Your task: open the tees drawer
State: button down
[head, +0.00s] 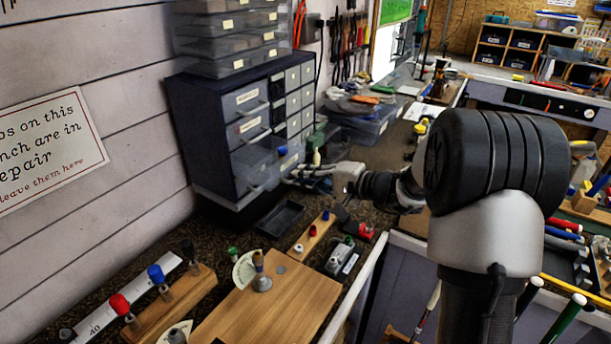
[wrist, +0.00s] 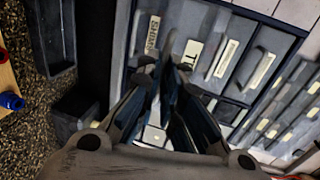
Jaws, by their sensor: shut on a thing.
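The dark blue drawer cabinet (head: 183,115) stands against the wall in the head view.
Clear stacked drawers (head: 225,40) sit on top of the cabinet. A black tray (head: 281,217) lies on the bench below the open drawer. A wooden board (head: 290,300) and small racks with coloured knobs stand in front. A clear bin (head: 365,125) is to the right.

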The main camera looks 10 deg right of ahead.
jog(key=shift+r+b+x, duration=0.25)
jog(key=shift+b+x, duration=0.7)
jog(key=shift+x, duration=0.15)
jog(key=c, duration=1.8)
grip_release()
jog(key=shift+o, duration=0.2)
jog(key=v, duration=1.2)
